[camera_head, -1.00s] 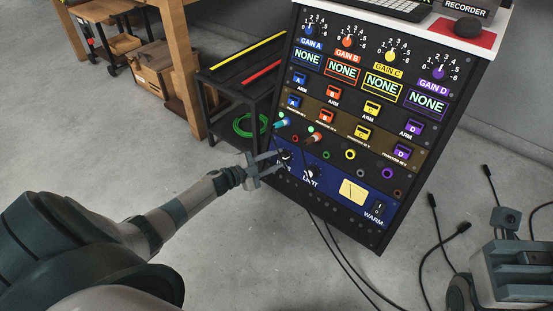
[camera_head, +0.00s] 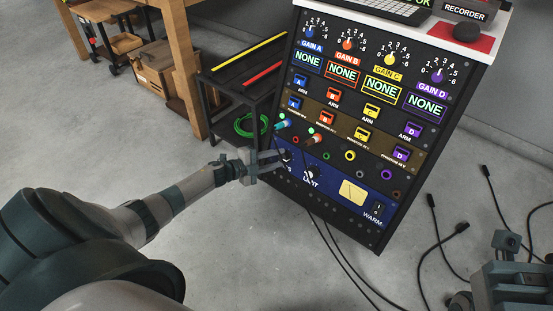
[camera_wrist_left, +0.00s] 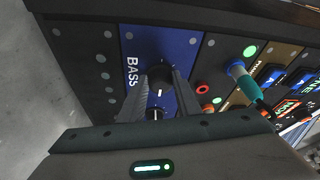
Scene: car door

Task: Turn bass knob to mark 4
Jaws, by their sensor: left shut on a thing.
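The bass knob (camera_wrist_left: 160,76) is a round black knob on the blue panel strip, beside the white BASS lettering, in the left wrist view. My left gripper (camera_wrist_left: 158,98) is shut on it, one finger on each side. In the head view my left gripper (camera_head: 281,160) reaches the lower left of the rack's blue strip and hides most of the bass knob and its label. The knob's scale marks cannot be read. Grey parts of my right arm (camera_head: 512,282) show at the lower right; its fingers cannot be made out.
The limit knob (camera_head: 311,174) sits right of the bass knob. A black cart (camera_head: 238,90) stands left of the rack. Loose cables lie on the floor at right.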

